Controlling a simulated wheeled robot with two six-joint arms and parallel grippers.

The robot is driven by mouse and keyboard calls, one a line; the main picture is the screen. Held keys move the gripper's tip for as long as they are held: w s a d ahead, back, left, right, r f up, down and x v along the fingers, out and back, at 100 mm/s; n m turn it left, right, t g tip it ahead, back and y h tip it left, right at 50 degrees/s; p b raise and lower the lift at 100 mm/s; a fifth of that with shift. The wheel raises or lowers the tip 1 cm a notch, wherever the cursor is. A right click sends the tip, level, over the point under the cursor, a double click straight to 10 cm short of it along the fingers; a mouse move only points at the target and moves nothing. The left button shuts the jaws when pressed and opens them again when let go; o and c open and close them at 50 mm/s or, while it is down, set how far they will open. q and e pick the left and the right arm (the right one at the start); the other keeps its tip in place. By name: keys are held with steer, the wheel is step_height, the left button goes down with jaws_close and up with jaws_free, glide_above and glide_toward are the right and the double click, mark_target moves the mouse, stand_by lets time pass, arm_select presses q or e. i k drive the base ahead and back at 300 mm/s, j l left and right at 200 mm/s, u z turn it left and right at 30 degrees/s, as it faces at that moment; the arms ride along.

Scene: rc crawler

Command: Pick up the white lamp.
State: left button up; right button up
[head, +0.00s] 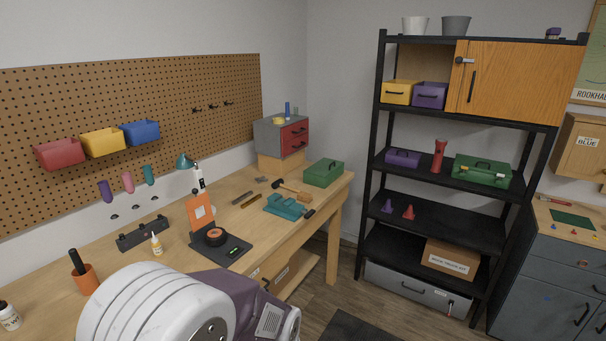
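No fully white lamp stands out. A small desk lamp with a teal shade (185,161) stands at the back of the wooden workbench, near the pegboard. A narrow white upright piece (199,178) is right beside the shade; I cannot tell whether it is part of the lamp. Neither of my grippers is in view.
A black shelf rack (372,160) stands to the right. Floor is open between them.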

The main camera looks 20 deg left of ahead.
mark_target(184, 162)
steer(key=i, duration=2.8)
steer(key=i+u, duration=0.15)
steer(key=u, duration=2.2)
